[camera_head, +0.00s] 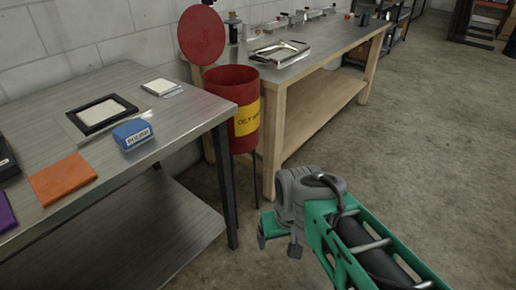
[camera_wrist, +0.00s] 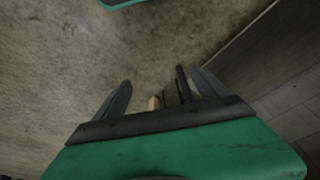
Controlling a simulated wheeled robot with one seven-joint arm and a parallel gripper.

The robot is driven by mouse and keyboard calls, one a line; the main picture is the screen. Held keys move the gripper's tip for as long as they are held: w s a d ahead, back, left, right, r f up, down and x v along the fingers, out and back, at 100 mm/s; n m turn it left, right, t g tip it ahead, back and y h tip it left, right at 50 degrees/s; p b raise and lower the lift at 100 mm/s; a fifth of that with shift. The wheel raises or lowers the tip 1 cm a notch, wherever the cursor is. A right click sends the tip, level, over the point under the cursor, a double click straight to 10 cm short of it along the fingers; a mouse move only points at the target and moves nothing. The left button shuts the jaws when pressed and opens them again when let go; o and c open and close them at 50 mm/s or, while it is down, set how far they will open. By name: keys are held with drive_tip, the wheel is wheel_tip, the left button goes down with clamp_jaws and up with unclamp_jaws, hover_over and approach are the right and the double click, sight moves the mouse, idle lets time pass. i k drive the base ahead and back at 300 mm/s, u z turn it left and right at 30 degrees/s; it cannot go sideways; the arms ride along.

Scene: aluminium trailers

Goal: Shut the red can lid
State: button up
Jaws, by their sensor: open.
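The red can (camera_head: 237,100) stands between the two tables, with a yellow label on its front. Its round red lid (camera_head: 201,36) is up, standing nearly upright above the back of the can's rim, toward the wall. My gripper (camera_head: 278,248) is low over the floor, to the right of and in front of the can, apart from it. In the wrist view my gripper (camera_wrist: 160,95) shows two grey fingers spread apart with nothing held between them. I cannot make out the can or lid in the wrist view.
A metal table (camera_head: 150,82) at left holds a blue box (camera_head: 132,134), an orange sheet (camera_head: 62,179) and a black frame (camera_head: 101,113). A wooden workbench (camera_head: 318,66) stands close at the can's right. The block wall is behind. Concrete floor (camera_head: 420,130) is clear at right.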

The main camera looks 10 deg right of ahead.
sight(201, 33)
drive_tip(key=z, duration=1)
drive_tip(key=i, duration=1.85)
drive_tip(key=u, duration=1.35)
